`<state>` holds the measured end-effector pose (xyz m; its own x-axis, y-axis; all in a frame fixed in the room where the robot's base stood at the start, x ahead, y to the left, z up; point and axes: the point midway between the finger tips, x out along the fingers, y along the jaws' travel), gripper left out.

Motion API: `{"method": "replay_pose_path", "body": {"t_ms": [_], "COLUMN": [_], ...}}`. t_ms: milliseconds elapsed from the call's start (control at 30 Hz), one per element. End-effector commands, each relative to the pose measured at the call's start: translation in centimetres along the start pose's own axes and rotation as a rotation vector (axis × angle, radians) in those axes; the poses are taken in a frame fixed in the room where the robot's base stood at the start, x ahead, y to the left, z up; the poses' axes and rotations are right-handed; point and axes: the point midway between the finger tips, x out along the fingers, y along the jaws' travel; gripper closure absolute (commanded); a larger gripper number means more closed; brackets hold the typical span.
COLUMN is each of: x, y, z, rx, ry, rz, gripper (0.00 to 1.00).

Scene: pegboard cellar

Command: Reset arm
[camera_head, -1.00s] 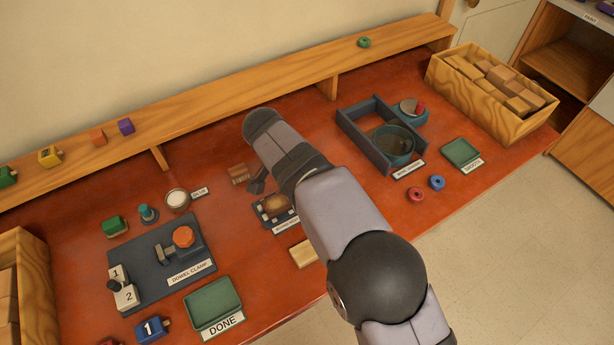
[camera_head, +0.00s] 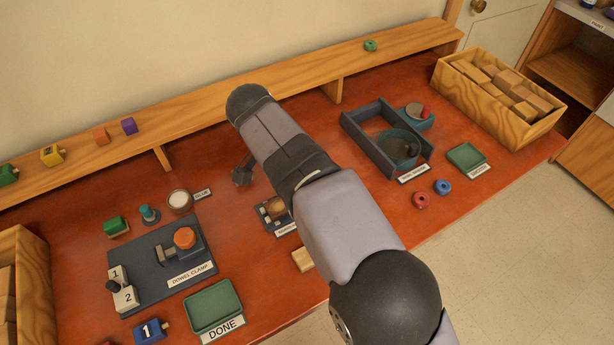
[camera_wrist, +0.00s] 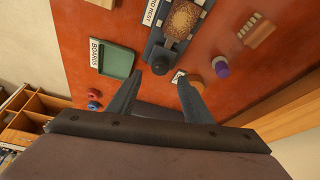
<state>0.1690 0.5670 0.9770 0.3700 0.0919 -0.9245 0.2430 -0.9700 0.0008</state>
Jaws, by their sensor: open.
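My gripper (camera_wrist: 172,82) is open and empty in the wrist view, with its two dark fingers apart. Below and between them show the bench top, a dark fixture (camera_wrist: 163,58) with a brown piece (camera_wrist: 183,18) on it, and a small pale item near the right fingertip. In the head view my arm reaches over the middle of the bench, its elbow end toward the back shelf. Only a dark bit of my gripper (camera_head: 243,173) shows left of the arm; the rest is hidden behind the arm.
A red bench (camera_head: 80,215) carries a dowel clamp (camera_head: 135,260), a green DONE tray (camera_head: 213,305), a grey frame (camera_head: 372,150) and a green tray (camera_head: 466,157) at right. A back shelf (camera_head: 215,103) holds small blocks. A crate of wooden blocks (camera_head: 500,115) stands far right.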

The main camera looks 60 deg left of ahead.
Motion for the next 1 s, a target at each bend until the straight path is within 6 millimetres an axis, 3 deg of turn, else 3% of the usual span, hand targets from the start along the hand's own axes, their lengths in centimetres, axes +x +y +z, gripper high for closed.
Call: {"method": "replay_pose_path", "body": {"t_ms": [200, 667, 767, 867, 1000], "x": [-1.0, -0.9, -0.4, 0.4, 2.1], "y": [0.0, 0.3, 1.6, 4.1, 10.2], "z": [0.0, -0.4, -1.7, -4.2, -8.6], "rx": [0.000, 0.001, 0.002, 0.003, 0.007], "ry": [0.000, -0.002, -0.011, -0.030, -0.077], "rz": [-0.001, 0.003, 0.016, 0.037, 0.075], "gripper": [0.54, 0.54, 0.54, 0.54, 0.54]}}
